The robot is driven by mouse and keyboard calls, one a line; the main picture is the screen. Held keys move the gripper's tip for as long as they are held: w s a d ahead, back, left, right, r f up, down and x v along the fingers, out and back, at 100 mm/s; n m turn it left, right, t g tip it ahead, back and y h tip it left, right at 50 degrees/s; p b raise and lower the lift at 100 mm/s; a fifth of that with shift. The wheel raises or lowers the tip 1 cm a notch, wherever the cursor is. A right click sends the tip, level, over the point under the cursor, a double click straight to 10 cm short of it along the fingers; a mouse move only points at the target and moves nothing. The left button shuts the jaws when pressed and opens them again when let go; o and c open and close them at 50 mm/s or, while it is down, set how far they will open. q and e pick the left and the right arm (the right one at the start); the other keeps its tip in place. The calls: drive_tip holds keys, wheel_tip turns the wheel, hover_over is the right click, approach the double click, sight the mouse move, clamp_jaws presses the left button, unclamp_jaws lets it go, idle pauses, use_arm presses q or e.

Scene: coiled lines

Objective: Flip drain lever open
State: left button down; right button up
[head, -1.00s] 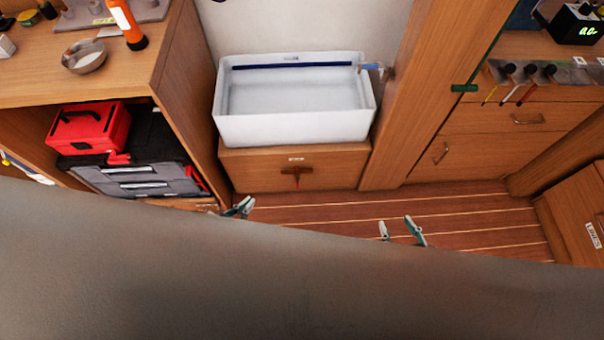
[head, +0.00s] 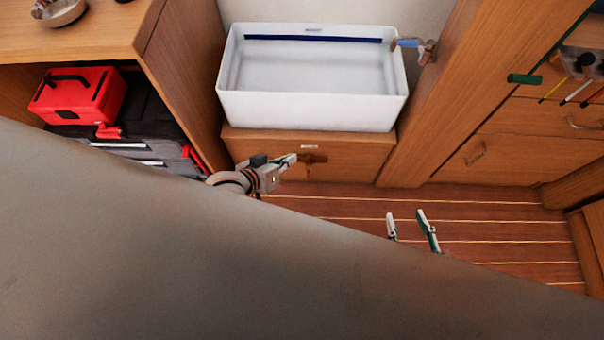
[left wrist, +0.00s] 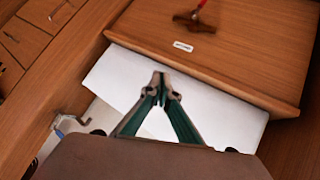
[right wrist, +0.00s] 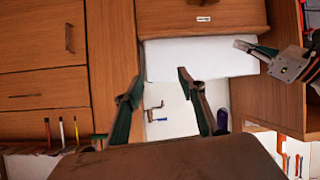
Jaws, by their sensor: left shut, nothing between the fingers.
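The drain fitting (head: 312,158) is a brown T-shaped valve on the wooden front below the white basin. Its small red lever (head: 309,171) points down in the head view. In the left wrist view the valve (left wrist: 194,20) and red lever (left wrist: 202,4) are at the top edge. My left gripper (head: 294,158) is shut and empty, just left of the valve in the head view; whether it touches cannot be told. Its closed tips show in the left wrist view (left wrist: 160,80). My right gripper (head: 409,219) is open and empty over the floor, right of the valve; it also shows in the right wrist view (right wrist: 160,75).
The white basin (head: 310,112) stands above the wooden front, with a blue-handled tap (head: 408,43) at its right. A small label (left wrist: 183,46) is beside the valve. A red toolbox (head: 78,97) sits in the left shelf. My own body hides the lower head view.

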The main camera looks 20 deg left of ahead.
use_arm(q)
drive_tip(key=a+f+n+g+b, duration=0.1)
drive_tip(key=f+b, duration=0.3)
drive_tip(key=f, duration=0.6)
drive_tip(key=w+a+f+n+g+y+b, duration=0.1)
drive_tip(key=a+f+b, duration=0.3)
drive_tip(key=f, duration=0.7)
drive_tip(key=shift+a+n+g, duration=0.2)
drive_tip(key=shift+n+g, duration=0.4)
drive_tip(key=shift+g, duration=0.1)
use_arm(e)
drive_tip(key=shift+m, duration=0.4)
drive_tip(key=f, duration=0.4)
drive_tip(key=shift+w+d+f, duration=0.3)
drive_tip(key=shift+d+f, duration=0.05)
drive_tip(key=shift+f, duration=0.05)
use_arm(q)
drive_tip(key=shift+w+f, duration=0.1)
drive_tip(key=shift+f, duration=0.15)
drive_tip(key=w+d+f+b, duration=0.6)
drive_tip(key=w+f, duration=0.1)
drive_tip(key=shift+f, duration=0.35)
use_arm(e)
drive_tip(key=a+m+y, duration=0.1)
drive_tip(key=a+m, duration=0.3)
drive_tip(key=a, duration=0.2)
drive_tip(key=shift+r+t, duration=0.4)
drive_tip(key=shift+r, duration=0.05)
